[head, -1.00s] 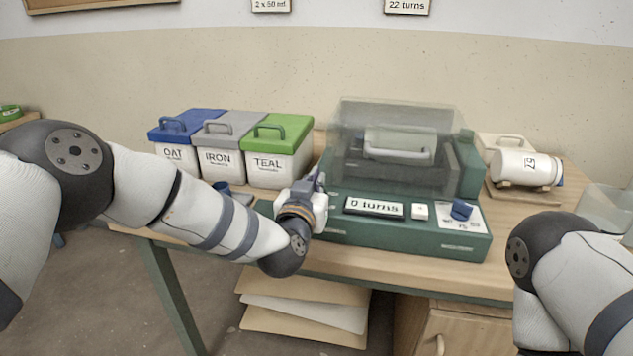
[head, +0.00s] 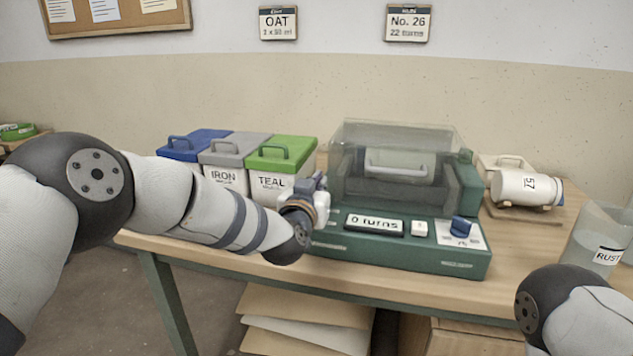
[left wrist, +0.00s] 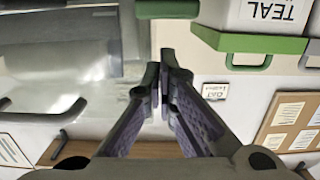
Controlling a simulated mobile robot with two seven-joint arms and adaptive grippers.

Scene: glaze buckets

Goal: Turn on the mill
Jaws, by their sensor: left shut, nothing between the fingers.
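The mill (head: 400,243) is a green machine on the table, with a see-through hood (head: 398,140) down over its back part. Its front panel has a display (head: 374,223) reading "0 turns", a small white button (head: 420,228) and a blue knob (head: 461,227) over a marked plate. My left gripper (head: 320,182) is at the left end of the mill, in front of the teal bucket. In the left wrist view its fingers (left wrist: 161,75) are together and empty, with the mill's hood to the left. My right gripper is out of view; only part of the right arm shows.
Lidded buckets with blue, grey (head: 226,150) and green (head: 283,160) lids stand left of the mill. A white jar (head: 522,187) marked 57 lies right of it. A clear container (head: 600,238) labelled RUST stands at the right edge. Wall signs (head: 408,23) hang behind.

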